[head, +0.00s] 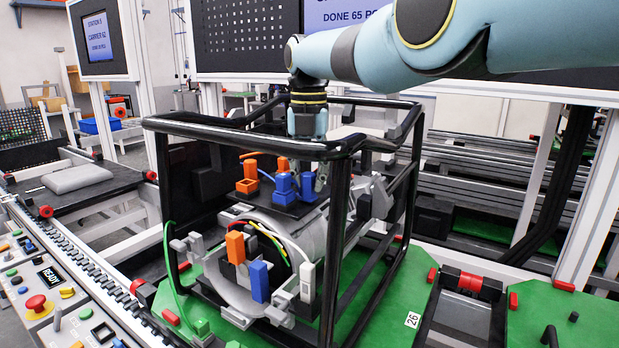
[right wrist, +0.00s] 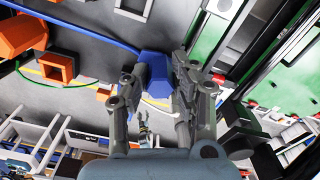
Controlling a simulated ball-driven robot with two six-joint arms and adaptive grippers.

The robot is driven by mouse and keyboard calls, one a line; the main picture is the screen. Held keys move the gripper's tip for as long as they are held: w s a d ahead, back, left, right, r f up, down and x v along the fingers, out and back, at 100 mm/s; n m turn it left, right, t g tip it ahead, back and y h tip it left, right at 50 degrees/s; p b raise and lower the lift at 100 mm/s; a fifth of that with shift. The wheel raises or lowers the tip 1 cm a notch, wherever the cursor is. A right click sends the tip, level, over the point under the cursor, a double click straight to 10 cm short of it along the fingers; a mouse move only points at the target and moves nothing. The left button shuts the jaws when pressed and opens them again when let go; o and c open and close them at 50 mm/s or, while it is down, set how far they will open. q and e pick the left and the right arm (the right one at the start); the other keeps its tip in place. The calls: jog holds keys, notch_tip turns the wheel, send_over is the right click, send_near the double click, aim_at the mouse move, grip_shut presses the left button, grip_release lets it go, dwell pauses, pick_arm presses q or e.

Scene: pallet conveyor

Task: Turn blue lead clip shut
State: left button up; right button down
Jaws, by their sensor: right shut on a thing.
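The blue clip (head: 284,188) stands on the dark top plate of the machine inside the black tube frame. In the right wrist view the blue clip (right wrist: 155,72) is between the two grey fingers of my right gripper (right wrist: 152,98), with a blue lead running from it to the upper left. My right gripper (head: 307,172) comes down through the frame's open top and is shut on this clip. The fingers partly hide the clip, so I cannot tell how far it is turned. My left gripper is not in view.
The black tube frame (head: 337,235) surrounds the machine, its top bars close to my right wrist. Orange clips (head: 235,248) and another blue clip (head: 260,281) stand nearby. A control panel (head: 62,300) is at the lower left. The green pallet (head: 395,290) has free room at right.

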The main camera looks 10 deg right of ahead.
jog(key=shift+n, duration=0.9)
jog(key=c, duration=1.1)
grip_release()
jog(key=shift+r, duration=0.1)
notch_tip(320, 180, up, 12)
jog(key=shift+f, duration=0.1)
